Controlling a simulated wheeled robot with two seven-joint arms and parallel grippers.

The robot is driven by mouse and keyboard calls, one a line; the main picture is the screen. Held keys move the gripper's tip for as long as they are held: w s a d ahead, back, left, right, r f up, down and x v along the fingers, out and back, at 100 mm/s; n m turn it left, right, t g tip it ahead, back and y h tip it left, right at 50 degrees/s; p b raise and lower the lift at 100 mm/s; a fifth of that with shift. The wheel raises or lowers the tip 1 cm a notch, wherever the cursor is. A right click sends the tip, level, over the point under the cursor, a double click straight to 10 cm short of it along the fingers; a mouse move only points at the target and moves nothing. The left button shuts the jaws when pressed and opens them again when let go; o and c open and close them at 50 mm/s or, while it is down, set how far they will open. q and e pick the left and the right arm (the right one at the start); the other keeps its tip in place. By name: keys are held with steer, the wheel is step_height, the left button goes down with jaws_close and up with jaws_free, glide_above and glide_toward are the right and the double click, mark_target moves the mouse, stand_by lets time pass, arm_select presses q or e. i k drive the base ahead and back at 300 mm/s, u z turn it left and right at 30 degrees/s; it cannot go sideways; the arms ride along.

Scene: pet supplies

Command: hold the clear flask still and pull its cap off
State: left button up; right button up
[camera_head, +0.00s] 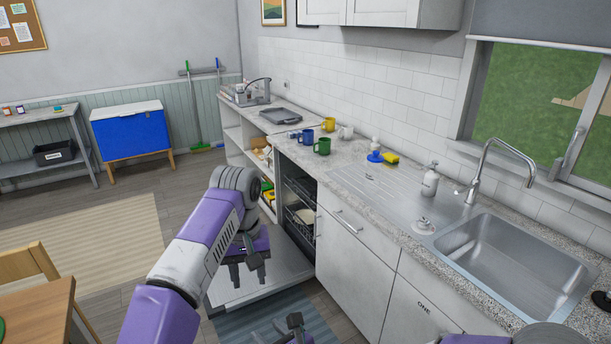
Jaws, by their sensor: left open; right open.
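I cannot make out a clear flask or its cap in the head view. My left gripper (248,275) is open and empty, pointing down above the open dishwasher door. My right gripper (288,324) shows only partly at the bottom edge, over the blue striped mat. It is open, and I see nothing between its fingers. Both grippers are apart from the counter and the things on it.
The dishwasher door (225,288) lies open in front of the counter. On the counter stand a green mug (322,146), other mugs, a white pump bottle (430,181) and a yellow sponge (390,157), beside the sink (515,265). A wooden chair (30,262) is at left.

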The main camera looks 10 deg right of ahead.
mark_target(373, 174)
steer(key=u, duration=0.4)
steer(key=i, duration=2.7)
steer(key=z, duration=4)
steer(key=k, duration=0.65)
steer(key=u, duration=1.2)
steer(key=i, duration=1.65)
